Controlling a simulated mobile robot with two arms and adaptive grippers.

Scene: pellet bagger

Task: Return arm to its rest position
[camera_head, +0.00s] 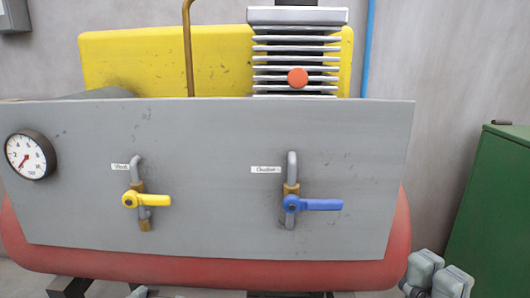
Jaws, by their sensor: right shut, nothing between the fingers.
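My right gripper (437,276) shows at the bottom right edge, in front of the right end of the red tank (399,240). Its two grey fingers are together with nothing between them. It is apart from the grey panel (220,205) and its valves. The rest of my right arm is out of the picture. My left gripper is not clearly in view.
The panel carries a pressure gauge (30,155), a yellow-handled valve (147,200) and a blue-handled valve (312,204). Both handles lie level. A finned compressor head (300,45) and yellow guard (150,60) stand behind. A green cabinet (495,210) stands right.

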